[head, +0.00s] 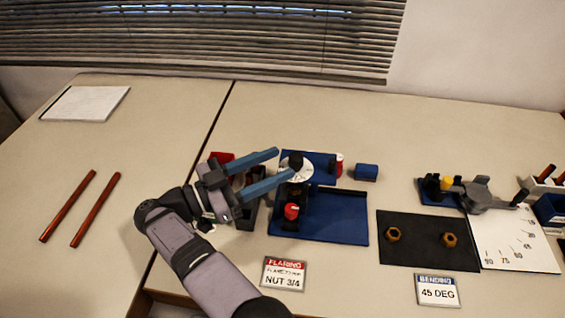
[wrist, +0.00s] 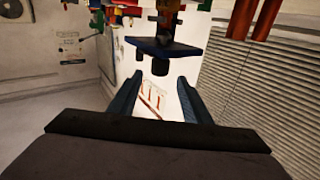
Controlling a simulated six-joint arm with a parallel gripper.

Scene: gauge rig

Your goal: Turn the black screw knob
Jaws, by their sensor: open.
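The black screw knob (head: 296,160) stands on top of the flaring rig, above a white round dial (head: 297,172) with marks. The rig stands on a blue base (head: 340,232), with a red knob (head: 291,211) low at its front. My gripper (head: 284,163) is open, reaching in from the left. In the head view its two blue fingers point at the black knob, one behind and one in front; whether they touch it I cannot tell. In the wrist view, the gap between the fingers (wrist: 158,98) looks empty, with a dark blue plate and dark stubs beyond.
A red part (head: 221,158) and dark block sit beside my gripper. A blue block (head: 366,172) and red-white cylinder (head: 339,164) stand right of the rig. A black mat (head: 420,255) with two brass nuts and a bending tool (head: 482,196) lie further right. Two copper-red rods (head: 68,206) lie left.

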